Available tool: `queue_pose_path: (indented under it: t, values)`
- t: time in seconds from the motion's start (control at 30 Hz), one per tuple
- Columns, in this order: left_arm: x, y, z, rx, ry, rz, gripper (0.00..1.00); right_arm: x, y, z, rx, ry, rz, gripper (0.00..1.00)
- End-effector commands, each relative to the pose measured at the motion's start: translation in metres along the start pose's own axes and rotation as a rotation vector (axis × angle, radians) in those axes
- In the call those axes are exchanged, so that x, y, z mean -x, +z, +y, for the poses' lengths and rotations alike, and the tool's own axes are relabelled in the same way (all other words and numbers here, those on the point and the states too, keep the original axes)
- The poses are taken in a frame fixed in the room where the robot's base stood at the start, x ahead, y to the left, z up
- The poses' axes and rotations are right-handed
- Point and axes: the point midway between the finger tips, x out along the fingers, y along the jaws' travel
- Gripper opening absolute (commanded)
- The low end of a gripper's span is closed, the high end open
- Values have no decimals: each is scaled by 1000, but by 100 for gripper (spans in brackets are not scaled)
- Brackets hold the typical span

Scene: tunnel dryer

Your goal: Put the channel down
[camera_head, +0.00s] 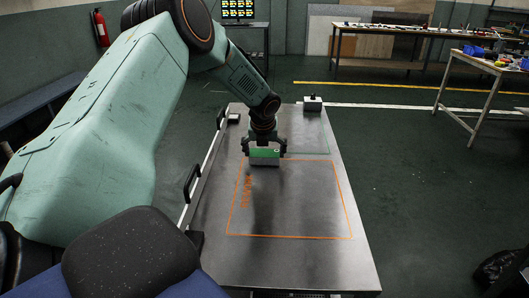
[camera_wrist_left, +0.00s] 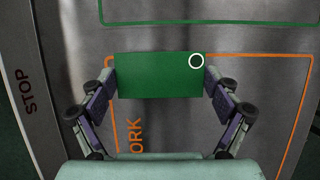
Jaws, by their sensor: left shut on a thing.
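The channel (camera_head: 264,161) is a short piece with a green top and grey sides. In the left wrist view its green face (camera_wrist_left: 150,76) fills the middle, with a white-ringed dark hole at its right end. My left gripper (camera_head: 264,151) is shut on the channel, one finger at each end, and points down; its fingers also show in the wrist view (camera_wrist_left: 161,78). The channel is over the far left part of the orange WORK outline (camera_head: 290,236) on the metal table (camera_head: 352,268). I cannot tell whether it touches the tabletop. My right gripper is not in view.
A dark handle (camera_head: 193,184) lies along the left edge. The tabletop inside the orange outline is otherwise clear. Workbenches (camera_head: 400,45) stand farther back.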

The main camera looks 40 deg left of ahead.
Motion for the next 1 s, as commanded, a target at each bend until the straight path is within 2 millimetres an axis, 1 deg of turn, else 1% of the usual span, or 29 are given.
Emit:
queue_pose_path:
  t: [0.17,0.2,0.3,0.63,0.73,0.87,1.0]
  values:
    - [-3,-1,0,1,0,0,33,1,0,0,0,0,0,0]
    - [-3,-1,0,1,0,0,91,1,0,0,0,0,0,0]
    - [-3,-1,0,1,0,0,100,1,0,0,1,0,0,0]
    - [-2,-1,0,1,0,-1,100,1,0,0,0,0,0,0]
    - [1,1,0,2,-1,-2,100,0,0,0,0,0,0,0]
    - [21,2,-1,1,-3,-2,100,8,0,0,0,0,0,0]
    - [51,2,-1,2,-4,-1,100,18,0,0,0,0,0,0]
